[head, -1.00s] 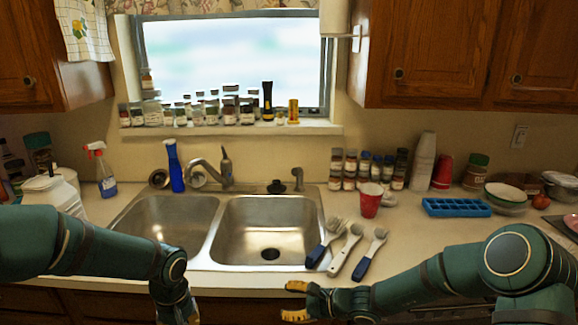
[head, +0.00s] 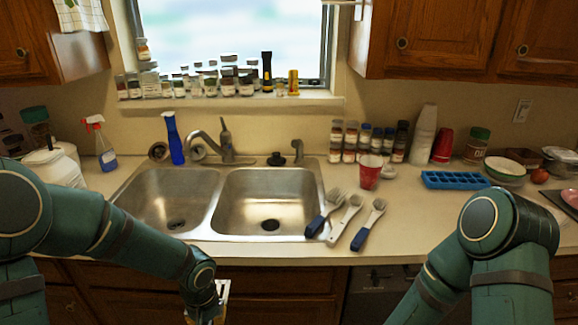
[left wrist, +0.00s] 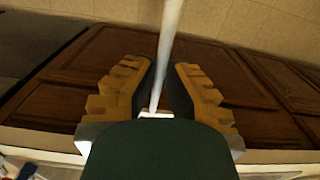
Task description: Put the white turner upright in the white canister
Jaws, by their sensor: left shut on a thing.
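In the head view my left gripper (head: 207,312) is low, in front of the counter, partly cut off by the bottom edge. A white piece shows beside it. In the left wrist view its yellow fingers (left wrist: 158,85) are shut on a slim white shaft, which looks like the white turner (left wrist: 171,30); its full shape and tilt cannot be told. A white container (head: 58,168), which looks like the white canister, stands on the counter at the left, partly behind my left arm; I cannot tell its opening. My right gripper is out of view.
A double sink (head: 265,200) fills the middle. Utensils with blue and white handles (head: 343,222) lie to its right, near a red cup (head: 369,172) and a blue ice tray (head: 455,180). A spray bottle (head: 105,155) stands right of the white container.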

